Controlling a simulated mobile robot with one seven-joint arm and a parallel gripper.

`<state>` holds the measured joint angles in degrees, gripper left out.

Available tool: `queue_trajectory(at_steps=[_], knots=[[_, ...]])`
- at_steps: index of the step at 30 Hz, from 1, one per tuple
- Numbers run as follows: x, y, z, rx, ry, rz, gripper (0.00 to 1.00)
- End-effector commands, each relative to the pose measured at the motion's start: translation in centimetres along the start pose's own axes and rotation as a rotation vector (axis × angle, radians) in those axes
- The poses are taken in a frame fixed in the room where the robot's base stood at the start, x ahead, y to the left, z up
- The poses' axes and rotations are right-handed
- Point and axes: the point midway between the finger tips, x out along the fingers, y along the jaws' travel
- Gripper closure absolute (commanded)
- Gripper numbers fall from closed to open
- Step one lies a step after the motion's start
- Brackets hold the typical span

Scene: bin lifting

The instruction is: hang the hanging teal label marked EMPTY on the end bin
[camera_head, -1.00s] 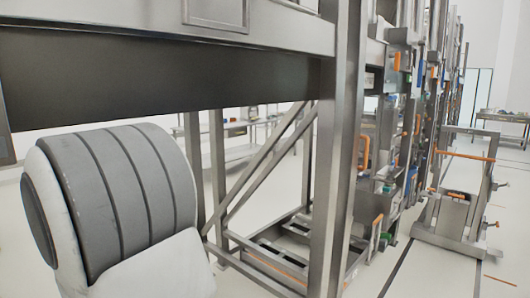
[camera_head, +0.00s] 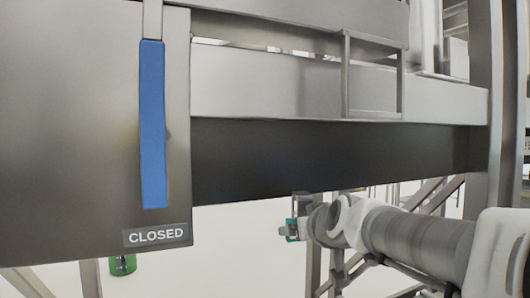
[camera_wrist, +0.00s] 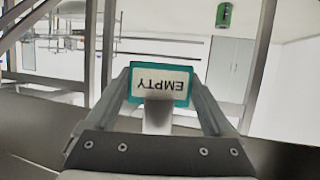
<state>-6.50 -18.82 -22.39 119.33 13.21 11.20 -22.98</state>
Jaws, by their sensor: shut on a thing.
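The teal label marked EMPTY (camera_wrist: 160,83) is between my gripper's fingers in the wrist view, its text upside down there. My gripper (camera_wrist: 160,100) is shut on it. In the head view, my gripper (camera_head: 296,228) is small at lower centre, in front of the frame's open lower part. A bit of the teal label (camera_head: 291,229) shows at its tip. A large grey bin panel (camera_head: 75,130) with a blue strip (camera_head: 153,125) and a CLOSED sign (camera_head: 156,235) fills the left of the head view. I cannot tell whether this is the end bin.
A dark beam (camera_head: 330,158) runs right from the panel, above my arm. A steel post (camera_head: 483,95) stands at the right. A green cylinder (camera_head: 122,265) is below the panel. The wrist view shows steel posts at both sides and open floor beyond.

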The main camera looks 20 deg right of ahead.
Motion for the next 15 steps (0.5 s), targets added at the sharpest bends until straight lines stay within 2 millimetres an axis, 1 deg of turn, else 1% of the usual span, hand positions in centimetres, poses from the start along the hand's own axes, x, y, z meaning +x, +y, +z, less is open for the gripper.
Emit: queue_trajectory(at_steps=[1,5,6,10,12,15], knots=[[-2.1,1.0,-2.2,-0.003,0.010,-0.009,0.57],[-7.1,3.5,-5.8,-0.020,0.011,-0.042,0.57],[-8.9,4.5,-6.7,-0.024,0.010,-0.053,0.57],[-14.4,7.4,-8.8,-0.040,0.008,-0.093,0.57],[-17.3,8.9,-9.4,-0.047,0.008,-0.114,0.57],[-21.0,10.9,-9.8,-0.053,0.006,-0.146,0.57]])
